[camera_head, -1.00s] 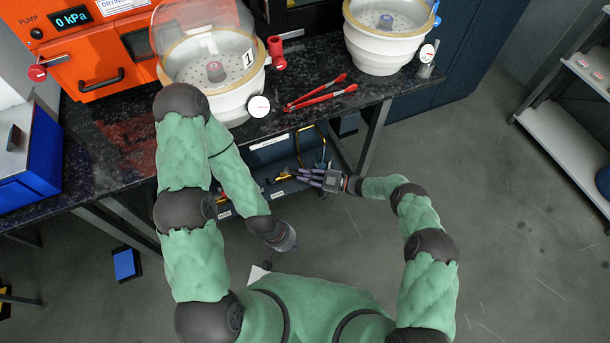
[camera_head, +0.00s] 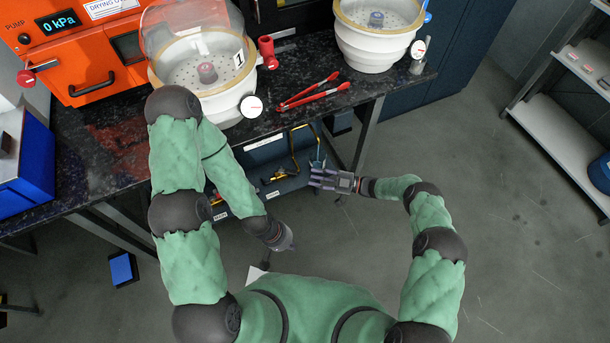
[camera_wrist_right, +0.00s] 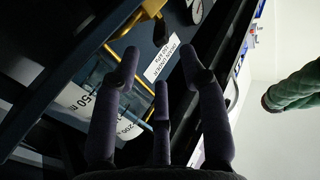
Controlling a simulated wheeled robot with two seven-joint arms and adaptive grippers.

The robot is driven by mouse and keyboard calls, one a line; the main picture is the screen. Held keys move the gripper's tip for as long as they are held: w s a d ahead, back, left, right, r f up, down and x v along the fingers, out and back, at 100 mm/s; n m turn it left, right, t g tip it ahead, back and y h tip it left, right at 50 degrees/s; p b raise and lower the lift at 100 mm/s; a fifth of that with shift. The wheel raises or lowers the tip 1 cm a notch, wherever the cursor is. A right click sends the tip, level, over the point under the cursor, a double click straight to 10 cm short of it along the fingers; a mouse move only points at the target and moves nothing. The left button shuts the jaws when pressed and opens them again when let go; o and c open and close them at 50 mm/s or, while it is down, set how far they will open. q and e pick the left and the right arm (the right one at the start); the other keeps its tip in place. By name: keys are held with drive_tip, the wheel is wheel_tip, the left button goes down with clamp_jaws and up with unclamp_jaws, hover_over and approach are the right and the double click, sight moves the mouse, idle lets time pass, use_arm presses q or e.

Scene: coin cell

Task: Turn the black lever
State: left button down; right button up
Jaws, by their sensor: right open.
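A black bar handle (camera_head: 92,84) is on the front of the orange oven (camera_head: 118,74) at the upper left; I cannot tell whether it is the black lever. A small red-capped part (camera_head: 26,77) is at the oven's left side. My left gripper (camera_head: 284,243) hangs low in front of the bench, far from the oven; its fingers are too unclear to judge. My right gripper (camera_head: 318,178) is open and empty beside the under-bench shelf. Its spread fingers show in the right wrist view (camera_wrist_right: 158,82), below a dark surface with a label.
The dark bench (camera_head: 110,165) holds two white round vessels, one domed (camera_head: 203,75) and one open (camera_head: 377,35). Red tongs (camera_head: 308,92) lie between them. The floor at right is clear up to a white shelf (camera_head: 560,145).

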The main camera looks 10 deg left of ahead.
drive_tip(key=shift+s+d, duration=0.15)
drive_tip(key=shift+d, duration=2.6)
